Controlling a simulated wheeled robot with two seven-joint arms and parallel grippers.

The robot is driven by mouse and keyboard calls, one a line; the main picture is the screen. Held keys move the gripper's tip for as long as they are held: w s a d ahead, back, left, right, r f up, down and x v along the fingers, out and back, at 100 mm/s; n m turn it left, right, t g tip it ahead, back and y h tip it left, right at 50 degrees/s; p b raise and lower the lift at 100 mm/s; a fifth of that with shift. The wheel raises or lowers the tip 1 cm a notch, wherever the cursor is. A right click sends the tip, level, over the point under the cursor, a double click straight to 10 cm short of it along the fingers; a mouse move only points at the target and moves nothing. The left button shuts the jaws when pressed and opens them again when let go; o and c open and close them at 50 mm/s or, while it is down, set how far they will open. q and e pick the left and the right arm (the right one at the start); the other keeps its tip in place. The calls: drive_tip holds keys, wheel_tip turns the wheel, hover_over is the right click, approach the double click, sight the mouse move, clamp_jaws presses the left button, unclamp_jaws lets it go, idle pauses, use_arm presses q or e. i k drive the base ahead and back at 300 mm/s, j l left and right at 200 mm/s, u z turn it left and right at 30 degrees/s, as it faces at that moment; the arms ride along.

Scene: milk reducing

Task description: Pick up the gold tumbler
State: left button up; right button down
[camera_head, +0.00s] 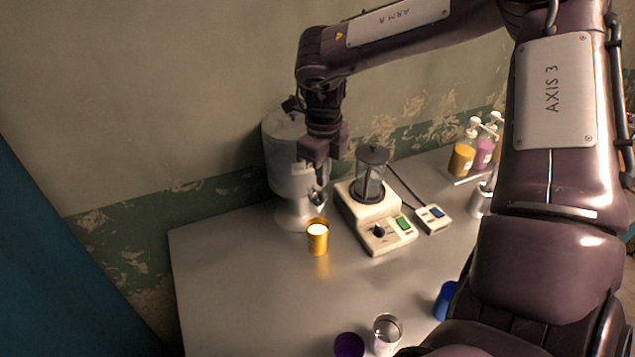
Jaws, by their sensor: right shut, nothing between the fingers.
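The gold tumbler (317,238) stands upright on the grey table, in front of a large metal dispenser (290,160). Its open top shows a bright white inside. My right gripper (318,196) points down above the tumbler, close to the dispenser's front. It is shut with nothing between its fingers, and it looks apart from the tumbler. My left gripper is not in view.
A cream appliance (385,236) with a glass jar stands right of the tumbler, cabled to a small switch box (432,219). Pump bottles (462,158) stand at the back right. Purple (349,345), clear (386,332) and blue (445,300) cups stand near the front. The table's left (225,290) is bare.

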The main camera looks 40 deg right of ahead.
sight(316, 228)
drive_tip(key=k, duration=1.5)
